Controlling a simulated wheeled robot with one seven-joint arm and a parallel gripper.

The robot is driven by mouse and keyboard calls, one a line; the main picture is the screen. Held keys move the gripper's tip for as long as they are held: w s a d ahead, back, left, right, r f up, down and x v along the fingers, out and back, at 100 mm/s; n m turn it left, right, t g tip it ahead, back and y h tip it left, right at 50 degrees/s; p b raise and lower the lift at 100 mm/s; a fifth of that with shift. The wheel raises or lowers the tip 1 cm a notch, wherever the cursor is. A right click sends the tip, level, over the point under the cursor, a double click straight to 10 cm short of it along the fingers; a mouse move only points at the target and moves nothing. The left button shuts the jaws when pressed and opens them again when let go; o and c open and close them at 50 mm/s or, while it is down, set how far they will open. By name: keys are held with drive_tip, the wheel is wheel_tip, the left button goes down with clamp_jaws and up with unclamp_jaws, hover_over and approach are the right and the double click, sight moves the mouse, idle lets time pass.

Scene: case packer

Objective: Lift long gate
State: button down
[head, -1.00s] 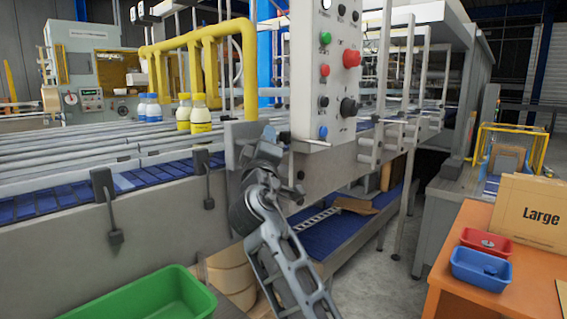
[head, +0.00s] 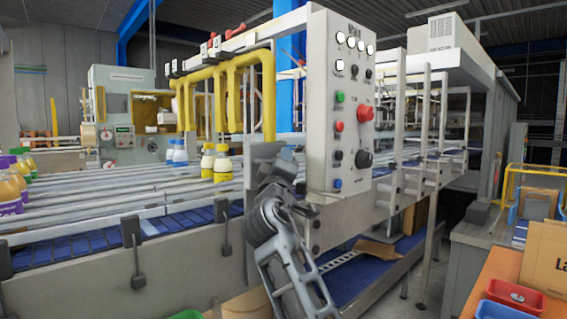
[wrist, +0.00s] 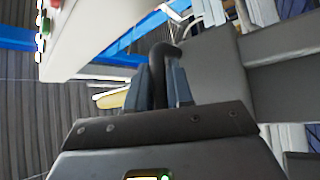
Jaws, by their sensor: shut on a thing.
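My gripper (head: 288,160) is at the front end of the conveyor, left of the white control panel. In the wrist view, my gripper (wrist: 161,78) is shut on a dark curved handle (wrist: 166,52). The handle joins a grey plate (wrist: 215,65), which I take to be part of the long gate. The plate (head: 263,158) also shows in the head view, just behind my gripper. A long grey bar (wrist: 285,85) runs off right from it in the wrist view. My wrist hides part of the plate, and the gate's full length is not clear.
The control panel (head: 340,110) with buttons and knobs stands close right of my gripper. Yellow pipes (head: 230,85) rise above the lanes. An orange table (head: 500,268) with a red bin (head: 512,300) is at right.

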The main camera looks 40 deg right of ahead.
drive_tip(key=shift+a+r, duration=0.1)
drive_tip(key=shift+r, duration=0.35)
drive_tip(key=c, duration=1.2)
unclamp_jaws()
drive_tip(key=shift+o, duration=0.5)
drive_tip(key=shift+f, duration=0.15)
drive_tip(key=shift+f, duration=0.1)
drive_tip(key=shift+s+a+f, duration=0.15)
drive_tip(key=b+v, duration=0.2)
drive_tip(key=v, duration=0.5)
drive_tip(key=shift+s, duration=0.1)
